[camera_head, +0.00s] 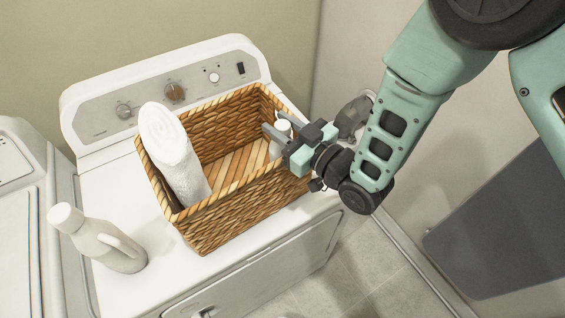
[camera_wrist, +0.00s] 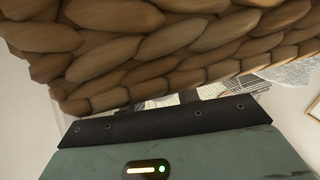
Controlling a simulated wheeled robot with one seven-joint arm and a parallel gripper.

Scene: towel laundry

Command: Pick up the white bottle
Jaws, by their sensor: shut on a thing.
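A small white bottle (camera_head: 283,127) stands inside the right end of a woven basket (camera_head: 225,218), with its top near the rim. My gripper (camera_head: 277,130) reaches over the basket's right wall from the right. Its grey fingers lie on either side of the bottle's upper part and are shut on it. The bottle's lower part is partly hidden by my gripper and the basket wall. The wrist view shows the basket's weave (camera_wrist: 150,45) close up above my gripper's housing; the bottle and the fingertips do not show there.
The basket stands on a white appliance (camera_head: 130,285) with a control panel behind. A rolled white towel (camera_head: 175,150) leans in the basket's left end. A wall is behind.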

